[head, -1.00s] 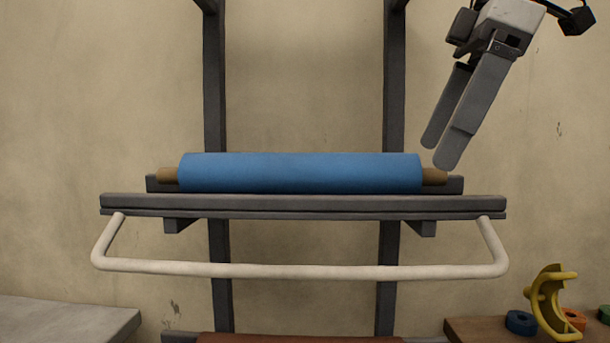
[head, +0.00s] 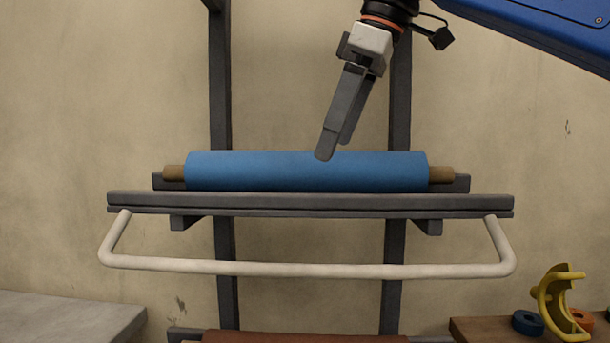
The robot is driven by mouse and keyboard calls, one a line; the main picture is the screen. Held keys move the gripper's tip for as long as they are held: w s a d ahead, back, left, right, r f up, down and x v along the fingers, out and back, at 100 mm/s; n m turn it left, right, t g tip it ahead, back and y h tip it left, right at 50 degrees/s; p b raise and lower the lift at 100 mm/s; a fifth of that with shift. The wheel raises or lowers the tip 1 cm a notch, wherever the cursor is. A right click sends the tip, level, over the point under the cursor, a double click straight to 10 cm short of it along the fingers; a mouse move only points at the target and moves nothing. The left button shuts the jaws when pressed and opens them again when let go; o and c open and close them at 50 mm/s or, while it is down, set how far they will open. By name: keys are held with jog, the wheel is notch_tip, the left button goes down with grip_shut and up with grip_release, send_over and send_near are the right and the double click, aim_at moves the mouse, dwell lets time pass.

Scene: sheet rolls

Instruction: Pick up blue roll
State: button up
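The blue roll (head: 306,172) lies level on a grey rack shelf, with a brown core sticking out at each end. My gripper (head: 334,150) is above the roll, a little right of its middle. Its grey fingers tilt down to the left, and the nearer fingertip overlaps the roll's top edge in the picture. Whether it touches the roll cannot be told. The two fingers stand apart, one partly behind the other, with nothing seen between them.
The grey shelf (head: 310,202) has a white bar handle (head: 310,269) in front. Dark uprights stand behind it. A brownish-red roll (head: 300,337) lies below. At lower right a brown table (head: 475,327) holds a yellow curved part (head: 545,305) and blue and orange rings.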

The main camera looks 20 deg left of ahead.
aim_at(309, 157)
jog(key=shift+w+a, duration=0.3)
jog(key=shift+a, duration=0.45)
jog(key=shift+w+a, duration=0.25)
jog(key=shift+a, duration=0.5)
jog(key=shift+w+a+f, duration=0.15)
jog(key=shift+a, duration=0.35)
jog(key=shift+x, duration=2.35)
jog(key=c, duration=2)
jog(key=shift+d, duration=0.1)
jog(key=shift+c, duration=0.8)
